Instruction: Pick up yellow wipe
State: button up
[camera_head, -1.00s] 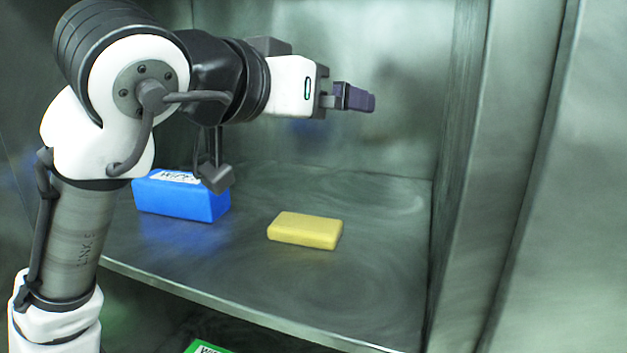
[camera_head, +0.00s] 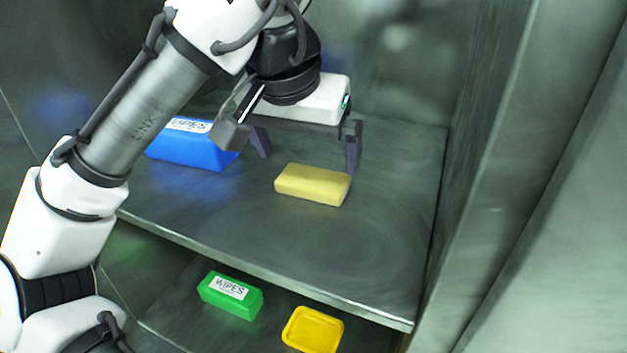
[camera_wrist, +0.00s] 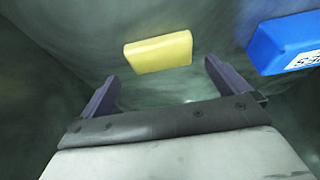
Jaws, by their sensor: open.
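The yellow wipe (camera_head: 313,184) is a flat rectangular block lying on the upper metal shelf. In the wrist view the yellow wipe (camera_wrist: 158,52) shows beyond the fingertips, roughly between their lines. My gripper (camera_head: 307,152) points down, with its fingers spread wide and nothing between them. It is above and behind the wipe in the head view, and apart from it. The two dark purple fingers of my gripper (camera_wrist: 158,75) also show in the wrist view. The wipe is fully visible in both views.
A blue wipes box (camera_head: 190,146) stands left of the yellow wipe on the same shelf (camera_head: 380,240); it shows at the right in the wrist view (camera_wrist: 285,42). A green wipes pack (camera_head: 230,294) and a yellow tray (camera_head: 289,336) are on the level below. A metal wall bounds the right.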

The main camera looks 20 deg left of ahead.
aim_at(313, 176)
jog(key=b+x, duration=0.1)
jog(key=x, duration=0.4)
jog(key=shift+w+f+b, duration=0.2)
jog(key=shift+w+b, duration=0.05)
jog(key=shift+b, duration=0.1)
jog(key=shift+c, duration=0.3)
jog(key=c, duration=0.6)
jog(key=shift+r, duration=0.1)
notch_tip(313, 176, up, 10)
jog(key=shift+b, duration=0.7)
